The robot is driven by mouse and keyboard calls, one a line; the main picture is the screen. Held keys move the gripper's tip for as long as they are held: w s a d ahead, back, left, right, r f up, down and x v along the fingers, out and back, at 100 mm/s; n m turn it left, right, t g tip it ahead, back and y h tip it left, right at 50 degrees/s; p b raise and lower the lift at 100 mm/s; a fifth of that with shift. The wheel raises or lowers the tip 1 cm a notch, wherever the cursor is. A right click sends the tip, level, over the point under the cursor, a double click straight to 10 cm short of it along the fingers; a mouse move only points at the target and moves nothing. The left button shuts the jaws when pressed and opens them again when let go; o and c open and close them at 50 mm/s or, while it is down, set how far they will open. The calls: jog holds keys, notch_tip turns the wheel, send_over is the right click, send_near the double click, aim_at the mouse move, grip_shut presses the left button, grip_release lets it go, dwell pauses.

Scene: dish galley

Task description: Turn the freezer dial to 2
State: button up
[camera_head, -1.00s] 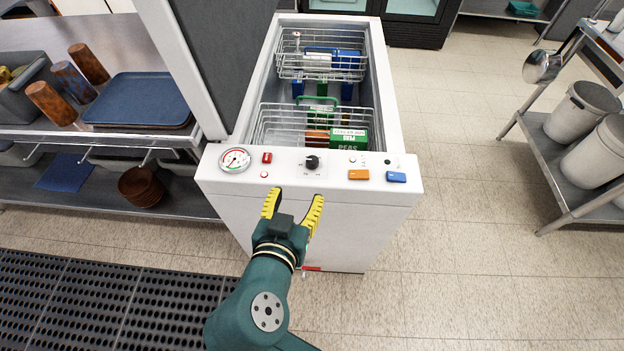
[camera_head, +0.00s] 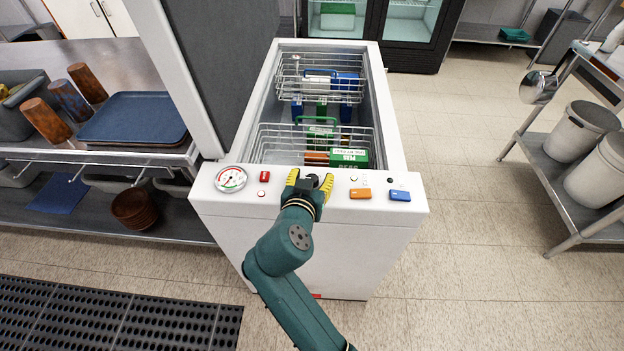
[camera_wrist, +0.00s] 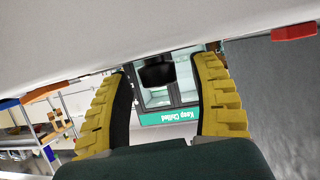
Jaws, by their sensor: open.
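The freezer (camera_head: 250,240) is a white chest with its lid raised at the left and a control panel along its front top edge. The dark dial (camera_head: 312,180) is in the middle of the panel; in the wrist view the black knob (camera_wrist: 158,75) shows between the fingers. My gripper (camera_head: 311,182) is open with its yellow fingers on either side of the dial. I cannot tell whether the fingers touch it. The fingers also show in the wrist view (camera_wrist: 162,90). The dial's marks and pointer are hidden or too small to read.
On the panel are a round gauge (camera_head: 230,179), a red switch (camera_head: 265,176), an orange button (camera_head: 360,193) and a blue button (camera_head: 400,195). Wire baskets (camera_head: 268,140) hold boxes inside the freezer. A tray counter stands left, a bin shelf right. Floor between freezer and shelf is clear.

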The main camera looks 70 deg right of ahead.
jog(key=shift+d+f, duration=0.1)
grip_shut()
